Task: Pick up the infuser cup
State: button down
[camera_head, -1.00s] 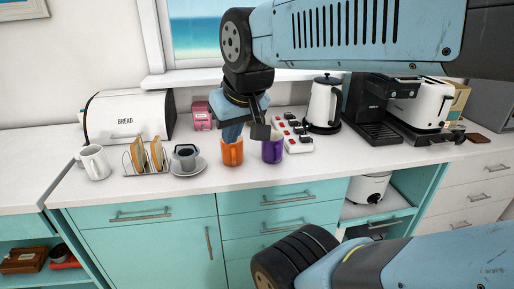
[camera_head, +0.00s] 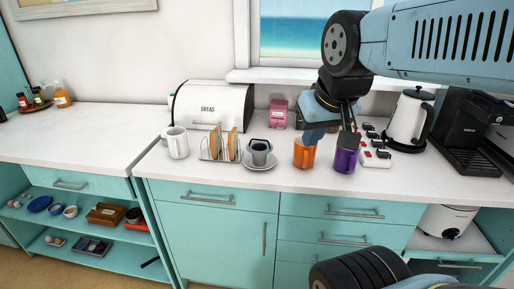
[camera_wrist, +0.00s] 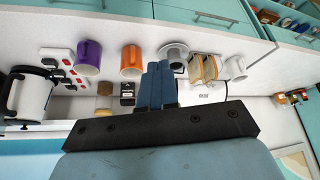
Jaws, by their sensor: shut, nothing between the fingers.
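A small dark grey cup (camera_head: 259,150), which looks like the infuser cup, stands upright on a white saucer (camera_head: 262,166) on the white counter. Its inside looks dark. In the wrist view the cup (camera_wrist: 176,54) is just beyond my fingertips, partly hidden by them. My gripper (camera_head: 313,137) is shut and empty. In the head view it hangs over the counter to the right of the cup, overlapping the orange mug (camera_head: 304,156). In the wrist view the blue fingers of my gripper (camera_wrist: 158,66) are pressed together, pointing toward the cup side of the row.
A toast rack (camera_head: 221,146) and a white mug (camera_head: 176,143) stand left of the cup. A purple mug (camera_head: 346,158) stands right of the orange one. The bread bin (camera_head: 212,104) and a pink box (camera_head: 278,113) are behind. The counter's front strip is clear.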

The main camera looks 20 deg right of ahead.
dwell(0.4)
jog(key=c, duration=1.6)
grip_release()
jog(key=shift+w+r, duration=0.1)
jog(key=shift+w, duration=0.05)
jog(key=shift+c, duration=0.2)
jog(key=o, duration=0.4)
jog(key=w+n, duration=0.2)
jog(key=w, duration=0.2)
jog(key=w+r+n+g, duration=0.1)
jog(key=w+n, duration=0.1)
jog(key=w, duration=0.2)
jog(key=w+a+n, duration=0.1)
jog(key=w+n, duration=0.1)
jog(key=w, duration=0.2)
jog(key=shift+w+r+g+h, duration=0.25)
jog(key=shift+w+g+h, duration=0.05)
jog(key=shift+g, duration=0.1)
jog(key=shift+o, duration=0.2)
jog(key=n+g, duration=0.2)
jog(key=n, duration=0.5)
send_over(260, 151)
notch_tip(260, 151, down, 4)
jog(key=f, duration=0.4)
jog(key=w+d+f, duration=0.1)
jog(key=f, duration=0.8)
jog(key=shift+w+d, duration=0.25)
jog(key=shift+w, duration=0.1)
